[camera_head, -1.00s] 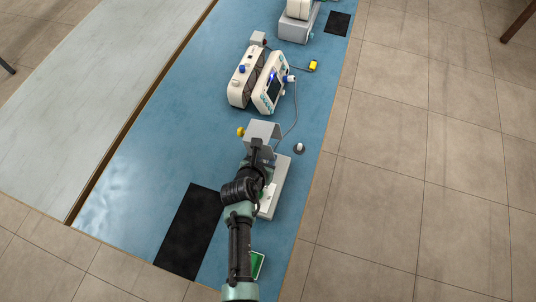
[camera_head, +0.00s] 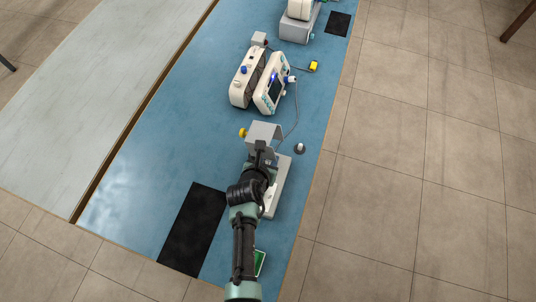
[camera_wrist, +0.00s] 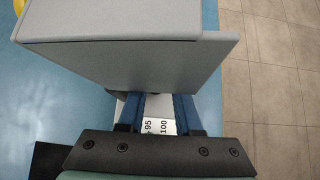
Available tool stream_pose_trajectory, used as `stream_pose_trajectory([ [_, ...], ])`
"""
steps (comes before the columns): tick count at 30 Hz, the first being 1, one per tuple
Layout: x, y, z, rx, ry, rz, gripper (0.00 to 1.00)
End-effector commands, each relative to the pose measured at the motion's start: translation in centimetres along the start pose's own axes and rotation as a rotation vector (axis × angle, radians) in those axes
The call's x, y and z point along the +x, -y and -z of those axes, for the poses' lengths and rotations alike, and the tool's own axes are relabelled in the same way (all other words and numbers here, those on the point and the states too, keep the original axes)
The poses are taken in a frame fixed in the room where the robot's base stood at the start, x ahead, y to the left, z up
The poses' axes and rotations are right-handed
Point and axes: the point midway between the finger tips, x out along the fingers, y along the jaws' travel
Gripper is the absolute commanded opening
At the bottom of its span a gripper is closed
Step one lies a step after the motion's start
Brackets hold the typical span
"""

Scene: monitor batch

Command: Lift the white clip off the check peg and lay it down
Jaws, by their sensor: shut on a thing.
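My gripper (camera_wrist: 158,106) reaches in under a grey hood (camera_head: 264,132), which also fills the upper part of the wrist view (camera_wrist: 120,60). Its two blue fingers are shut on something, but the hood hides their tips. A thin cable (camera_head: 296,120) runs from the monitor (camera_head: 272,84) to the hood, so the held thing seems to be the white clip at its end. The clip and the check peg cannot be made out. The hood stands on a pale base (camera_head: 279,190). A label marked 95 and 100 (camera_wrist: 158,127) shows between the fingers.
The blue bench top (camera_head: 150,150) has free room left of the hood. A black mat (camera_head: 193,232) lies at front left. A small white-topped post (camera_head: 300,148) stands right of the hood. A green-edged card (camera_head: 260,263) lies beside my arm. Another device (camera_head: 298,22) stands farther back.

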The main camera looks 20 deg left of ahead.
Motion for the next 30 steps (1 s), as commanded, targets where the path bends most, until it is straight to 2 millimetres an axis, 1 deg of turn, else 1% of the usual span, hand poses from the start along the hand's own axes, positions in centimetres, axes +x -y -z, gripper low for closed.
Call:
stream_pose_trajectory([
  [1,-0.3,1.4,-2.5,0.021,0.038,0.020,0.00],
  [24,-0.3,5.3,-2.4,0.020,0.038,0.021,0.00],
  [30,-0.3,6.1,-1.9,0.016,0.029,0.017,0.00],
])
